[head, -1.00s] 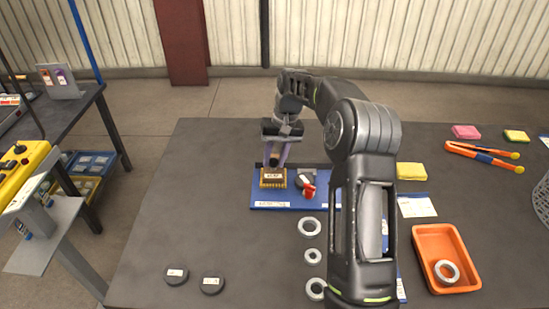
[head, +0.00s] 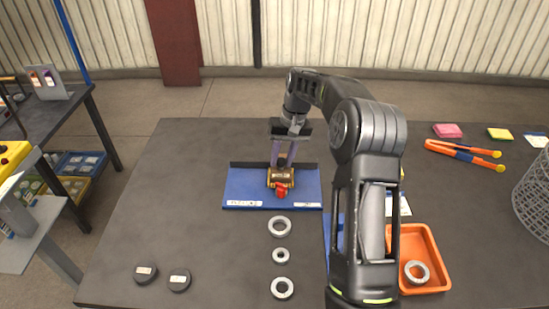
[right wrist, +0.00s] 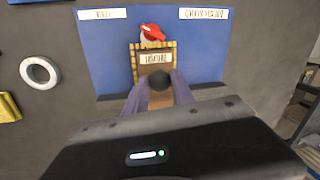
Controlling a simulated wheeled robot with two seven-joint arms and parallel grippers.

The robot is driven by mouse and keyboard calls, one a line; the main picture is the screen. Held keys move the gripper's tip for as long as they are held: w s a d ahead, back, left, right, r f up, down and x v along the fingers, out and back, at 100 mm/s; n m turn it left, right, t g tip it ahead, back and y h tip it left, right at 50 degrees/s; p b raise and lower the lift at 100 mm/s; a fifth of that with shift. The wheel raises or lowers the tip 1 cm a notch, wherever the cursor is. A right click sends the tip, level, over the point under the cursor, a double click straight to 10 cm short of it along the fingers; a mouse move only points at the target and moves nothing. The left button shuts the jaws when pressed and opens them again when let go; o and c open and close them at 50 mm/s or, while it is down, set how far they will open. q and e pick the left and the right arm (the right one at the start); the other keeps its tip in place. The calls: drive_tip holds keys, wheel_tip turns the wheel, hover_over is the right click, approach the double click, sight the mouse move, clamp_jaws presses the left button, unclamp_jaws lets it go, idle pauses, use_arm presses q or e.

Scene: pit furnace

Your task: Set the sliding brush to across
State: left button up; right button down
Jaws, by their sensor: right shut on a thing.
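The sliding brush (head: 284,172) is a brown block with a yellow toothed edge and a pale label. It stands near the middle of a blue board (head: 235,188), and also shows in the right wrist view (right wrist: 156,70). The board has a pale label at the left and another at the right of its front edge; I cannot read them surely. A red piece (head: 281,191) sits at the brush's front edge, its base hidden. My right gripper (head: 283,160) is shut on the brush's dark knob (right wrist: 160,79) from above. My left gripper is not in view.
Several pale rings (head: 279,227) lie in front of the board. Two dark discs (head: 179,280) lie at front left. An orange tray (head: 436,267) holds a ring at right. Orange-blue tongs (head: 465,154) and a wire basket (head: 535,195) are farther right.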

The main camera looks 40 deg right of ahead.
drive_tip(key=s+d, duration=0.1)
drive_tip(key=d, duration=0.1)
drive_tip(key=s+d, duration=0.2)
drive_tip(key=shift+s+d, duration=0.1)
drive_tip(key=shift+d, duration=0.05)
drive_tip(key=c, duration=1.1)
unclamp_jaws()
drive_tip(key=shift+o, duration=0.2)
wheel_tip(320, 180, up, 8)
drive_tip(key=d, duration=0.1)
drive_tip(key=shift+s+f, duration=0.15)
drive_tip(key=shift+s, duration=0.1)
drive_tip(key=shift+f, duration=0.1)
